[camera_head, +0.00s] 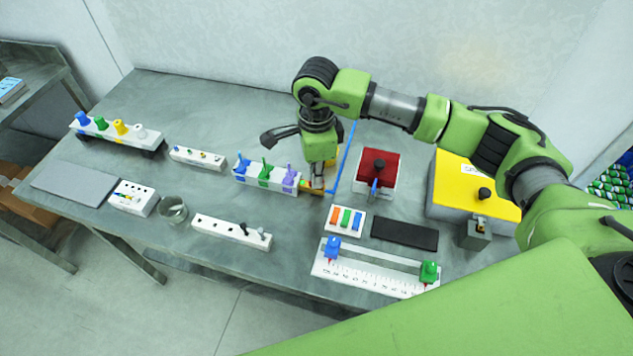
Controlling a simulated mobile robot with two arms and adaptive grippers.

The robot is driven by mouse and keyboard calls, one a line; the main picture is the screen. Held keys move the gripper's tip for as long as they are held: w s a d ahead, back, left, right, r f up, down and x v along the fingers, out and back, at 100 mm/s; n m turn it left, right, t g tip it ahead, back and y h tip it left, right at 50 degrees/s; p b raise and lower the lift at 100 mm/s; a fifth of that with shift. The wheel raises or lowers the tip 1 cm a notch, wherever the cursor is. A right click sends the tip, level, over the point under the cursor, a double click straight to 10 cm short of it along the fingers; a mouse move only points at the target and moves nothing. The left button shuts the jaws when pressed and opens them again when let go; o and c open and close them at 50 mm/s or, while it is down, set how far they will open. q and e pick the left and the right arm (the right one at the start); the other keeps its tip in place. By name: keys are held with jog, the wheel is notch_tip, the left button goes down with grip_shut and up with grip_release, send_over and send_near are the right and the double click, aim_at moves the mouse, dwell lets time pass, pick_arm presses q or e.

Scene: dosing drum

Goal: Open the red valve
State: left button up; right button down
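My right gripper (314,187) points down at the right end of a white valve block (264,184), close beside its purple handle. The arm reaches in from the right, and my wrist covers the area behind the gripper. The opening between the fingers is too small and covered to judge. The block carries a blue handle (242,163), a green handle (265,171) and a purple handle (290,173). I cannot make out a red handle on it. A box with a red top and black knob (376,166) stands to the right of the gripper. My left gripper is not in view.
A scale with blue and green sliders (372,270), a coloured-button panel (345,220) and a black pad (404,233) lie in front. A yellow-topped box (458,181) stands right. A glass beaker (173,210) and white blocks stand left.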

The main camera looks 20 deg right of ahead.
jog(key=m+b, duration=0.2)
jog(key=m, duration=0.1)
jog(key=shift+m, duration=0.4)
jog(key=shift+m+b, duration=0.6)
jog(key=shift+m, duration=0.1)
jog(key=shift+w+r, duration=0.1)
jog(key=c, duration=2.3)
grip_release()
notch_tip(320, 180, up, 12)
